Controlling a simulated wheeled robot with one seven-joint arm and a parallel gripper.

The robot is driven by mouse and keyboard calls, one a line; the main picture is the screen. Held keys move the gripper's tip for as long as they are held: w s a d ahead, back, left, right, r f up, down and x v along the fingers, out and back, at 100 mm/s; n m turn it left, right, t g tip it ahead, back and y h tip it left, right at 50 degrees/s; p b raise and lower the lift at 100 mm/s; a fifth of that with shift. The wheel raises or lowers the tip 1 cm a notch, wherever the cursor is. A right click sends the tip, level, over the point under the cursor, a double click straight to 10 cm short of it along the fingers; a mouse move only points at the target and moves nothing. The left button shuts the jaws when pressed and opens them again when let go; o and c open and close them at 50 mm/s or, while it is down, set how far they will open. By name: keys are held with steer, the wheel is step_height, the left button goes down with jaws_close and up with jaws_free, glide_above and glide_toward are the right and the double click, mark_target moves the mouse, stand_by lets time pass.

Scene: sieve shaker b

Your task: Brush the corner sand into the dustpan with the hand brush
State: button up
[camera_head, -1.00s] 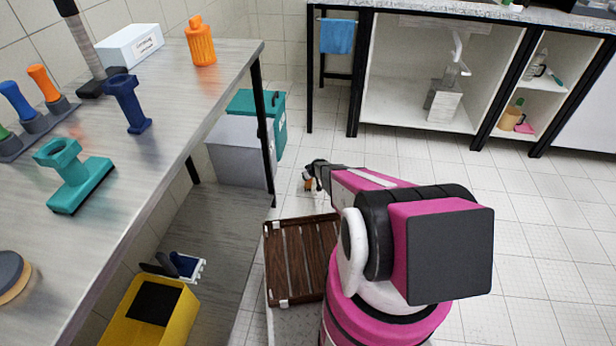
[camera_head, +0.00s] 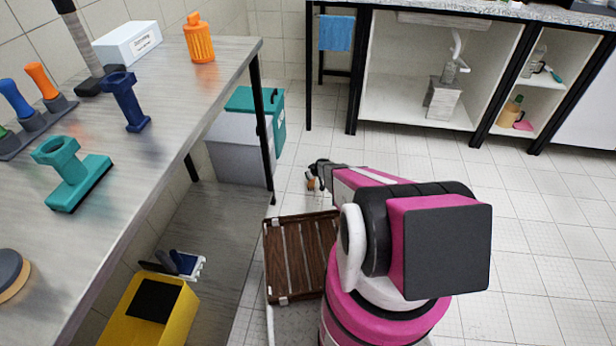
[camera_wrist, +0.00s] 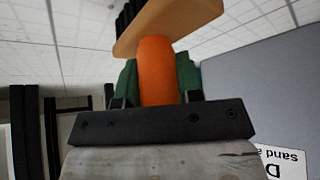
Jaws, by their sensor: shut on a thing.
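My gripper (camera_head: 318,174) is low over the floor near the grey and teal bins in the head view, partly hidden behind my arm. In the wrist view, its green-padded jaws are shut on the orange handle of the hand brush (camera_wrist: 157,68). The brush has a tan head with dark bristles at the top of that view. In the head view only a small part of the brush shows below the gripper. I cannot make out any sand. I cannot pick out the dustpan with certainty; a blue and white object (camera_head: 186,264) lies beside the yellow bin.
A grey bin (camera_head: 238,155) and a teal bin (camera_head: 280,128) stand under the table's far end (camera_head: 225,85), near its black leg. A brown slatted crate (camera_head: 300,258) is beside my arm. A yellow bin (camera_head: 170,315) stands at lower left. The tiled floor to the right is clear.

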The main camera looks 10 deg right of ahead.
steer(key=shift+s+d, duration=0.2)
steer(key=shift+d, duration=0.45)
steer(key=shift+s+d, duration=0.25)
steer(key=shift+d, duration=0.35)
steer(key=shift+s+d, duration=0.2)
steer(key=shift+d, duration=0.45)
steer(key=shift+s+d, duration=0.3)
steer(key=shift+d, duration=0.7)
steer(key=shift+s+d, duration=0.35)
steer(key=shift+d, duration=0.6)
steer(key=shift+s+d, duration=0.3)
steer(key=shift+d, duration=0.7)
step_height(320, 180, up, 3)
steer(key=shift+f, duration=0.1)
steer(key=w+a, duration=0.3)
steer(key=a, duration=0.8)
steer(key=shift+w+a+f, duration=0.3)
steer(key=shift+w+a, duration=0.1)
